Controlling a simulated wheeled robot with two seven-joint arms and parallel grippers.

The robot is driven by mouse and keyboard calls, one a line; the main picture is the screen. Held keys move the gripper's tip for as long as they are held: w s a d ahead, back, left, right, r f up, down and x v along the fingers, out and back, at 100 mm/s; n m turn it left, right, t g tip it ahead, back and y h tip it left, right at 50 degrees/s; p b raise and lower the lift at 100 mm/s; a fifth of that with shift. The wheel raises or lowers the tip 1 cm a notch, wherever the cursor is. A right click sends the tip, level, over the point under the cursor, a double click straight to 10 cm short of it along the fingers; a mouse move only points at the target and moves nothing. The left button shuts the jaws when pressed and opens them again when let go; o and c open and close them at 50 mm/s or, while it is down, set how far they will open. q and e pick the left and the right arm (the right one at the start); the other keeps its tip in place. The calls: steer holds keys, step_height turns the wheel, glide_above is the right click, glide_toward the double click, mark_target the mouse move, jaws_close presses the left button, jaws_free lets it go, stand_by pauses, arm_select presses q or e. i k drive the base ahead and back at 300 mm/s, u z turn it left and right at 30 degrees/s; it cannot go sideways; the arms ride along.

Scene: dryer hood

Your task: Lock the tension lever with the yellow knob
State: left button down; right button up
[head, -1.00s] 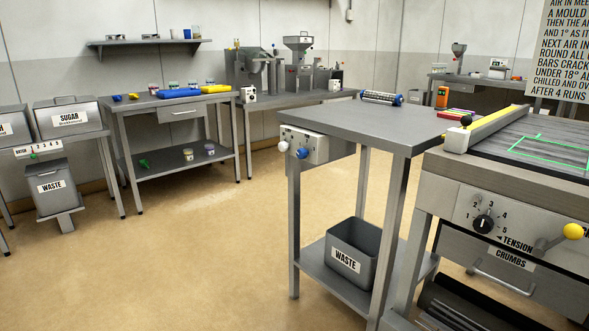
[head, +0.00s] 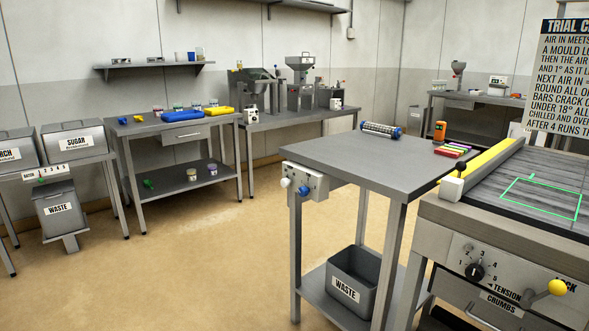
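The tension lever (head: 541,295) is on the front panel of the machine at the lower right of the head view. Its yellow knob (head: 557,287) sits at the upper right end of a short grey arm. A black tension dial (head: 475,272) with numbers around it is on the same panel (head: 456,247), left of the lever. The word LOCK shows in part above and right of the knob. Neither of my grippers is in view.
A grey side table (head: 350,158) stands left of the machine, with a waste bin (head: 352,290) on its lower shelf. A yellow bar (head: 492,160) runs along the machine's top edge. The floor (head: 215,270) at left is clear.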

mark_target(557, 288)
steer(key=z, duration=1.4)
steer(key=k, duration=0.5)
steer(key=z, duration=0.75)
steer(key=i, duration=0.8)
steer(key=u, duration=0.55)
